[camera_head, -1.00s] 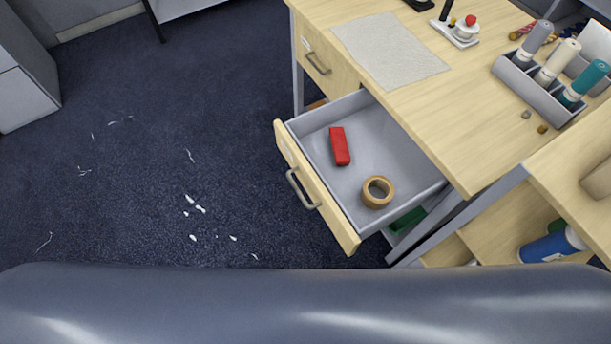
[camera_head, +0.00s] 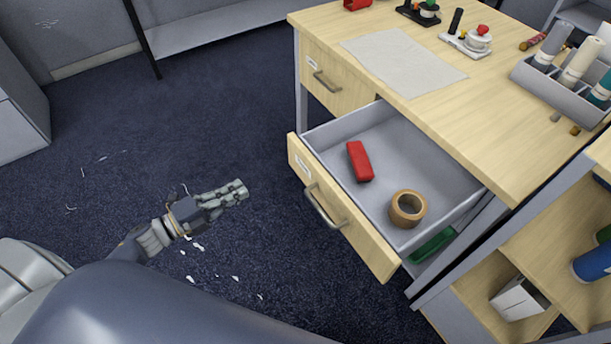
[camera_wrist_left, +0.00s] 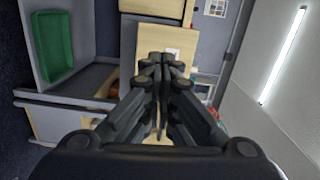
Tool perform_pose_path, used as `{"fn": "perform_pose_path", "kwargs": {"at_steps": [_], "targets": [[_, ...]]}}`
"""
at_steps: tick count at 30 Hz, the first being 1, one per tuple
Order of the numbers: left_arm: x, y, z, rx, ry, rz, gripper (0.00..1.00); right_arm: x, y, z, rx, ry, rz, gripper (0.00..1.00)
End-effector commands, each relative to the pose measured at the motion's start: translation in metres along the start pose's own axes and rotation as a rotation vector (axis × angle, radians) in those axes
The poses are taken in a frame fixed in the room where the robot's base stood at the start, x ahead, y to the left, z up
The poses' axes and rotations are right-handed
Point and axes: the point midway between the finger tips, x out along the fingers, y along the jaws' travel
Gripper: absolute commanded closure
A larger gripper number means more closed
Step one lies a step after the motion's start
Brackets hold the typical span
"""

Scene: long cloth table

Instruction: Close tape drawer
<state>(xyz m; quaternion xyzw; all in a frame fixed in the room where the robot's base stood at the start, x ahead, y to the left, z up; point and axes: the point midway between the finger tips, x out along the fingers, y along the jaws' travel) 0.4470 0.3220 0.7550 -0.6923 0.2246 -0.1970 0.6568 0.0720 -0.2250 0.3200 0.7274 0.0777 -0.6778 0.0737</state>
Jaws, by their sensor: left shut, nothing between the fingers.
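The tape drawer (camera_head: 352,222) is pulled out of the wooden desk, its front panel facing lower left with a grey bar handle (camera_head: 324,207). Inside lie a roll of brown tape (camera_head: 408,209) and a red block-shaped item (camera_head: 360,161). My left gripper (camera_head: 238,190) is in front of the drawer, to the left of its handle, apart from it, over the floor. In the left wrist view its fingers (camera_wrist_left: 162,72) are together with nothing between them. My right gripper is in neither view.
The desk top (camera_head: 480,110) carries a grey cloth (camera_head: 403,62) and a rack of bottles (camera_head: 563,90). A second drawer (camera_head: 335,82) beside the open one is shut. A green bin (camera_head: 433,245) sits below. The dark carpet left of the drawer is open, with white scraps.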

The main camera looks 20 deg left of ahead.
Motion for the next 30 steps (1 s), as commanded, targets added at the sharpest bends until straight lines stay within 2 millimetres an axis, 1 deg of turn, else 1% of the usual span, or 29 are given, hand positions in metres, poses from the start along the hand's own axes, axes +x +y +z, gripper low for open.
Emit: {"fn": "perform_pose_path", "kwargs": {"at_steps": [1, 3, 7, 10, 12, 18, 21, 25, 30], "targets": [[0.001, -0.004, -0.004, 0.035, 0.032, -0.01, 1.0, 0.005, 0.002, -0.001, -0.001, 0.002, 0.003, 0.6], [0.003, -0.011, -0.008, 0.06, 0.057, -0.02, 1.0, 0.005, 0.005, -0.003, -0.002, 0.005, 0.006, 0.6], [0.015, -0.014, -0.01, 0.066, 0.062, -0.024, 1.0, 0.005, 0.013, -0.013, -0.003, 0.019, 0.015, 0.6], [0.032, -0.015, -0.011, 0.065, 0.061, -0.027, 1.0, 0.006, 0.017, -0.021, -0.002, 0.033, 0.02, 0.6], [0.047, -0.015, -0.011, 0.065, 0.061, -0.027, 1.0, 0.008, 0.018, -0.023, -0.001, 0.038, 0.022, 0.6], [0.091, -0.015, -0.013, 0.062, 0.058, -0.026, 1.0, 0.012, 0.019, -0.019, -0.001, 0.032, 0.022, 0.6], [0.11, -0.015, -0.014, 0.063, 0.058, -0.025, 1.0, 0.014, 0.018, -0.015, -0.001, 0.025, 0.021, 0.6], [0.128, -0.015, -0.015, 0.061, 0.058, -0.024, 1.0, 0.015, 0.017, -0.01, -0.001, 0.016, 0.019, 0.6], [0.14, -0.016, -0.016, 0.06, 0.057, -0.022, 1.0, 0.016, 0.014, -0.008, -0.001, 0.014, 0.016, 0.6]]}}
